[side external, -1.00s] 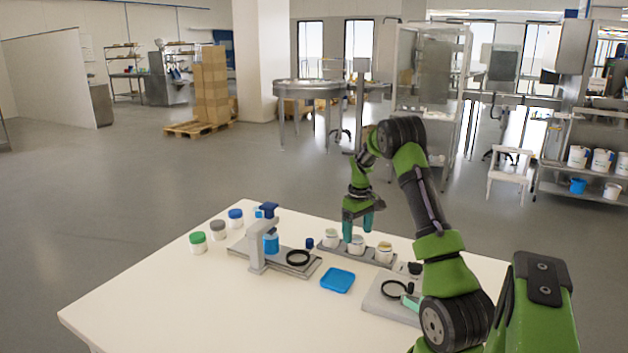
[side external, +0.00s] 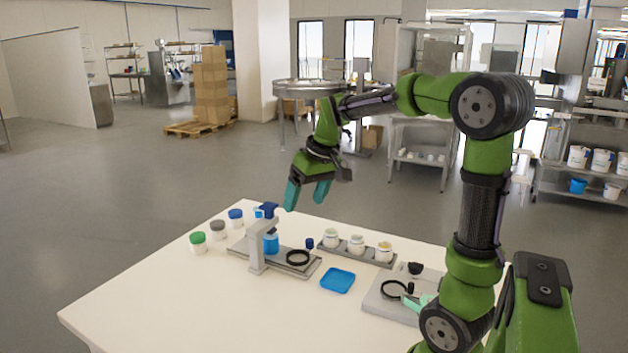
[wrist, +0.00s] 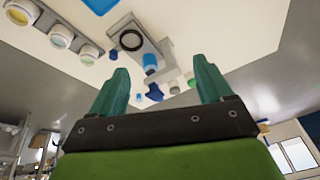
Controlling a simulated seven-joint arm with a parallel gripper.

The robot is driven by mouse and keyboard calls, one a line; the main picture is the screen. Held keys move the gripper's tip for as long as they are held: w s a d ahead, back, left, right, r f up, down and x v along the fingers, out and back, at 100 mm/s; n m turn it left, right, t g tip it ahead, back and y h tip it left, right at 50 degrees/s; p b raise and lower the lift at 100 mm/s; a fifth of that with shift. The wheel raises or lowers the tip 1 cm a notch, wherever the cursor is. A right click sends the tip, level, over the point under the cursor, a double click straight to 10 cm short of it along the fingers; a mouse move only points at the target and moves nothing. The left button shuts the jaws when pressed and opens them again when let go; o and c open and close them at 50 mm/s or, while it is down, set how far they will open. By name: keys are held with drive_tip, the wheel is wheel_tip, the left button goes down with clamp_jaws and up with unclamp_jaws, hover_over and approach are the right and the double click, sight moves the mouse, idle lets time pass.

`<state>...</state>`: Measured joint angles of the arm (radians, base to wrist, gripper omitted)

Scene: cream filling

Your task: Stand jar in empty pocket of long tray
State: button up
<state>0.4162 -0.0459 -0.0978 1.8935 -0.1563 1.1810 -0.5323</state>
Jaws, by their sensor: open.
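The long grey tray (side external: 358,257) lies near the table's far edge. Three open white jars stand upright in its pockets: left jar (side external: 331,239), middle jar (side external: 356,245) and right jar (side external: 384,253), the right one with yellowish contents. No empty pocket is discernible. In the wrist view the jars show at upper left, with the yellow-filled jar (wrist: 20,13) at the corner. My gripper (side external: 305,205) is open and empty, raised above the table's far side, left of the tray and apart from the jars. Its two teal fingers (wrist: 158,88) are spread with nothing between them.
A dispenser stand (side external: 256,252) with a blue bottle and black ring is left of the tray. Jars with green (side external: 197,237), grey (side external: 218,226) and blue (side external: 235,213) lids stand farther left. A blue dish (side external: 338,281) lies in front. The front left table is clear.

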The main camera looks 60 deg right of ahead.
drive_tip(key=s+a+t+y, duration=0.1)
drive_tip(key=s+a, duration=0.4)
drive_tip(key=a, duration=0.4)
drive_tip(key=s+a+t+y, duration=0.1)
drive_tip(key=s+a, duration=0.4)
drive_tip(key=a, duration=0.5)
drive_tip(key=shift+s+a+f+t, duration=0.25)
drive_tip(key=shift+s+t, duration=0.1)
drive_tip(key=shift+t, duration=0.35)
